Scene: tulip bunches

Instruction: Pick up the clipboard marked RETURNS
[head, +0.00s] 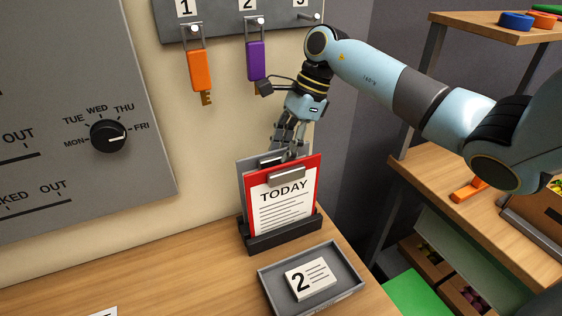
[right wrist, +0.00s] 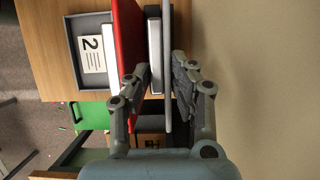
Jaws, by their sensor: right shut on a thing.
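A red clipboard (head: 258,188) marked TODAY stands upright in a dark holder (head: 285,234) on the wooden desk. A grey clipboard (head: 244,182) stands just behind it, its face mostly hidden, so I cannot read its marking. My right gripper (head: 288,148) reaches down from above and is shut on the grey clipboard near its top. In the right wrist view, the fingers (right wrist: 163,82) lie on either side of the grey board (right wrist: 168,30), with the red clipboard (right wrist: 128,45) beside the left finger. My left gripper is not in view.
A grey tray (head: 268,292) with a white card marked 2 (head: 309,279) sits in front of the holder. Orange (head: 200,72) and purple (head: 257,60) key tags hang above. A grey dial panel (head: 85,190) is left; wooden shelves stand right.

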